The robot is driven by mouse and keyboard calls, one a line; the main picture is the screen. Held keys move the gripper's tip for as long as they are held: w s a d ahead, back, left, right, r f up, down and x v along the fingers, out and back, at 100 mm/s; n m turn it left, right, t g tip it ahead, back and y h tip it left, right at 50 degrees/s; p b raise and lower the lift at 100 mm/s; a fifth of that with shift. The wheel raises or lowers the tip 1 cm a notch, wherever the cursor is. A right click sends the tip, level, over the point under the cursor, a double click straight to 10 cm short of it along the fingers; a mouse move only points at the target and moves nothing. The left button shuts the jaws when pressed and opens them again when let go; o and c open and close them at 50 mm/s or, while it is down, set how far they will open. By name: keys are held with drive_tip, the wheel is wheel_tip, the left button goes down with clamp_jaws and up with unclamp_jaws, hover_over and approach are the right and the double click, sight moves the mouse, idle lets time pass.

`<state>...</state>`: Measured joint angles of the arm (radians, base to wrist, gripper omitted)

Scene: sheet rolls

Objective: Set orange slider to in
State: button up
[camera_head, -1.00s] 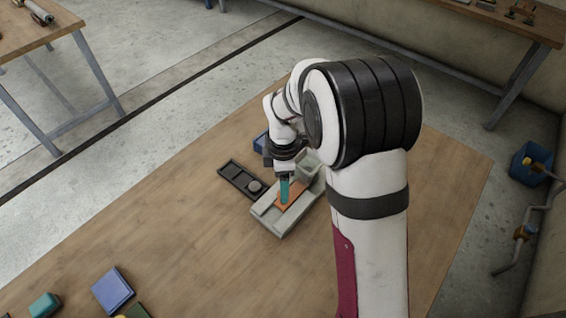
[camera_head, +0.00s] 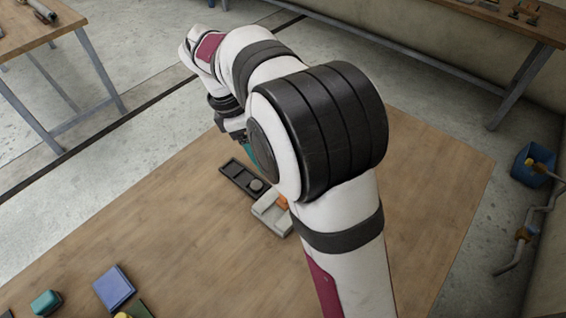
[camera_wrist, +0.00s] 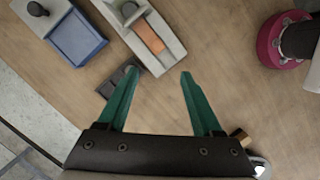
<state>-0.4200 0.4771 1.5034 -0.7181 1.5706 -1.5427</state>
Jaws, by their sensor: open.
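The orange slider (camera_head: 283,202) is a flat orange piece set in a pale grey housing (camera_head: 266,217). My arm hides much of both in the head view. In the wrist view the orange slider (camera_wrist: 149,37) lies in the channel of the grey housing (camera_wrist: 172,42) at the top middle. My gripper (camera_wrist: 146,82) has teal fingers spread apart with nothing between them. It is up and away from the slider, not touching it. In the head view one teal finger (camera_head: 251,153) shows beside my arm, over the far part of the table.
A dark tray (camera_head: 236,173) with a round grey knob stands left of the housing. A blue box (camera_wrist: 78,38) with a grey end and dark knob is at upper left in the wrist view. Blue (camera_head: 113,287) and teal (camera_head: 45,303) blocks lie front left. The left-middle table is clear.

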drive_tip(key=shift+h, duration=0.6)
drive_tip(key=x, duration=0.5)
drive_tip(key=a+x, duration=0.1)
drive_tip(key=x, duration=0.9)
drive_tip(key=shift+w+a+f, duration=0.25)
drive_tip(key=shift+w+f, duration=0.05)
drive_tip(key=shift+f, duration=0.05)
clamp_jaws()
